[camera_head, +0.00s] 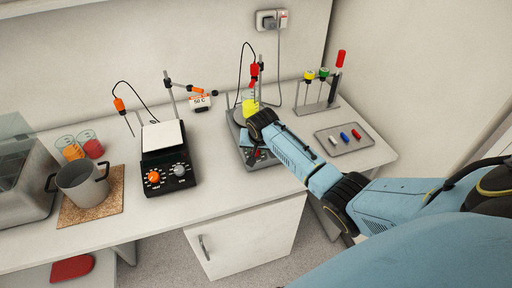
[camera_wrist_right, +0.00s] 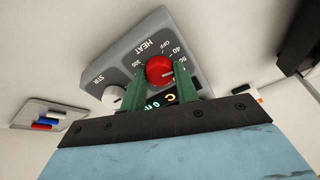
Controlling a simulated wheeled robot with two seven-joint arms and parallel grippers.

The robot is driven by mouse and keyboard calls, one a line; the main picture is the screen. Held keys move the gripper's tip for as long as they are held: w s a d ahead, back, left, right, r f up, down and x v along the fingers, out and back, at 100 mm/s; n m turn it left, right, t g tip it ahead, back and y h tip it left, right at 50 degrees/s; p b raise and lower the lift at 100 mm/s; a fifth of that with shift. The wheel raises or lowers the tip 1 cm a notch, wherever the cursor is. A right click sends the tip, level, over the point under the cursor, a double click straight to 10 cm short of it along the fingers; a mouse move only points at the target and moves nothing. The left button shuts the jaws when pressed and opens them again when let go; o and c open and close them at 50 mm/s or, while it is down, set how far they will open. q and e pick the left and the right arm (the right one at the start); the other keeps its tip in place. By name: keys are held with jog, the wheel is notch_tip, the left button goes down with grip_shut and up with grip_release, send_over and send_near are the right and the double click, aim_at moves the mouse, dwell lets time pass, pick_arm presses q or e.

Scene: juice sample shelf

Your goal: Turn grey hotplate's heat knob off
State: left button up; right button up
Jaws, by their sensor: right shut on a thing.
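The grey hotplate (camera_head: 235,128) stands at the back middle of the bench, with a beaker of yellow liquid (camera_head: 250,104) on it. My right arm covers part of its front in the head view. In the right wrist view its grey front panel (camera_wrist_right: 200,43) shows upside down, with the HEAT lettering and scale. The red heat knob (camera_wrist_right: 159,66) sits between the green fingers of my right gripper (camera_wrist_right: 163,72), which is shut on it. A short pale mark on the knob points right in the picture. The white STIR knob (camera_wrist_right: 112,98) is beside it. My left gripper is out of view.
A black hotplate (camera_head: 166,158) with an orange knob stands to the left. A metal pot (camera_head: 82,186) sits on a cork mat farther left. A grey tray (camera_head: 352,146) with small coloured items and a rack (camera_head: 318,106) are to the right.

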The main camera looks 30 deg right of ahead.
jog(key=shift+r+n+p, duration=0.1)
jog(key=shift+n+p, duration=0.7)
jog(key=shift+n, duration=0.4)
jog(key=shift+n+p, duration=0.3)
jog(key=shift+n, duration=0.6)
jog(key=n, duration=0.3)
jog(key=shift+d+n+y, duration=0.1)
jog(key=shift+n+y, duration=0.2)
jog(key=shift+y, duration=0.1)
jog(key=shift+n, duration=1.6)
jog(key=o, duration=1)
jog(key=shift+c, duration=0.2)
